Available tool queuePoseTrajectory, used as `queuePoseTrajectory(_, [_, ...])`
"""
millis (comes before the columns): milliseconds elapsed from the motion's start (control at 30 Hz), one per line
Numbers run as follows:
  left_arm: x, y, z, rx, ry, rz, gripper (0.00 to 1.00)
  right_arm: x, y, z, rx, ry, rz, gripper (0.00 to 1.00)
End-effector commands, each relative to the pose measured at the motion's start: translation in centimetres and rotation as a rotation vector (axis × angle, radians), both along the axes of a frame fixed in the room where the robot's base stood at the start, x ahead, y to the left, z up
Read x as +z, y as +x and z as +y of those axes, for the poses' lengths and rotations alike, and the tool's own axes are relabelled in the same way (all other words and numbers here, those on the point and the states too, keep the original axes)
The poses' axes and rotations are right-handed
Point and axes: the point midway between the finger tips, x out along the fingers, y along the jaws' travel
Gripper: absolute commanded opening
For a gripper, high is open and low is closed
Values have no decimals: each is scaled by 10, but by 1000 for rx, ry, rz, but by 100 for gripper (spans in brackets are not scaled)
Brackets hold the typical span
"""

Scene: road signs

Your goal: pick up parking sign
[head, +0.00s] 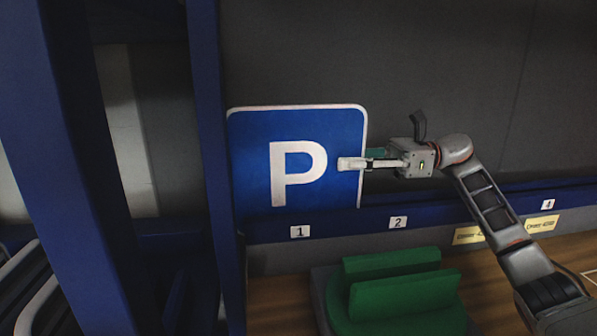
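The parking sign (250,150) is a blue square with rounded corners, a white rim and a white letter P. My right gripper (352,163) reaches in from the right. Its pale fingertip overlaps the sign's right edge, in front of the blue face, at about mid-height. The other finger is not clearly visible, so I cannot tell whether the gripper is closed on the edge. My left gripper is not in view.
A blue rack post (212,150) stands close to the sign's left edge. The blue shelf beam (340,221) carries numbered labels and runs below the sign. A green object (400,290) with two upright panels sits below. The shelf right of the sign looks empty behind my arm.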

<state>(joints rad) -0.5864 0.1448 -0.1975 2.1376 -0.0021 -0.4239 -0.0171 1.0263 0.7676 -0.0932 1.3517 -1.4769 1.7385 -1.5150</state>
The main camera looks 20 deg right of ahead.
Motion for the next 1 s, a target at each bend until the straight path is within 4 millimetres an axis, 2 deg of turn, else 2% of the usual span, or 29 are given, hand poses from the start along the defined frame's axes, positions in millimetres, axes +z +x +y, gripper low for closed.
queuePoseTrajectory(133, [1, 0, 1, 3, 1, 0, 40, 2, 4, 16, 0, 0, -2, 22])
queuePoseTrajectory(400, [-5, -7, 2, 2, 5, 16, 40, 0, 5, 19, -1, -1, 0, 22])
queuePoseTrajectory(433, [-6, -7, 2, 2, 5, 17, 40, 0, 5, 19, -1, -1, 0, 19])
queuePoseTrajectory(500, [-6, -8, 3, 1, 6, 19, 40, 0, 5, 19, -1, -1, 0, 1])
queuePoseTrajectory(533, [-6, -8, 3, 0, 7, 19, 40, 0, 5, 19, -1, -1, 0, 0])
queuePoseTrajectory(1000, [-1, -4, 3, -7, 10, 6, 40, 5, 5, 18, -3, 1, -5, 0])
